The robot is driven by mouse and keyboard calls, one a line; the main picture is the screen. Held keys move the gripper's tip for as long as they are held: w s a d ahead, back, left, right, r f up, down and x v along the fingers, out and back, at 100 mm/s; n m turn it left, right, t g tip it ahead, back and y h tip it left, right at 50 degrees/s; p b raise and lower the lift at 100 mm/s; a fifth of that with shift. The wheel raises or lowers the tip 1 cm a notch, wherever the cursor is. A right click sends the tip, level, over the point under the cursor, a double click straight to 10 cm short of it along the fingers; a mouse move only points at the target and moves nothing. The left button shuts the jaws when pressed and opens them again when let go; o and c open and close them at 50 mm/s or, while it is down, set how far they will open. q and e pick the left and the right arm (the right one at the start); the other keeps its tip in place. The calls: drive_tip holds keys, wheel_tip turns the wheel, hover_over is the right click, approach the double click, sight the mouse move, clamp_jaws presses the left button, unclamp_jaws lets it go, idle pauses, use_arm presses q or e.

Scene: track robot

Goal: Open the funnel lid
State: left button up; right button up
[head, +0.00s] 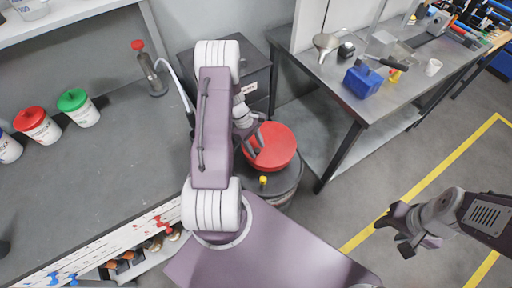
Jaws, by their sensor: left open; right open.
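The funnel lid (274,148) is a round red disc on top of a dark drum (284,183). It looks closed and lies about flat. My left gripper (256,143) is open at the lid's left edge, partly over it; I cannot tell whether it touches. My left arm hides part of the drum's left side. A small yellow piece (263,180) shows on the drum near the lid's front edge. My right gripper (391,232) is open and empty, above the floor at the right, well apart from the lid.
A grey bench (100,160) on the left holds red-lidded (36,124) and green-lidded (78,107) tubs. A metal table (390,95) at upper right bears a blue box (362,81) and a metal funnel (326,43). Floor with yellow lines (420,190) is free at right.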

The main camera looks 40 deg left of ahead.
use_arm(q)
drive_tip(key=shift+c, duration=0.4)
clamp_jaws()
idle(1.1)
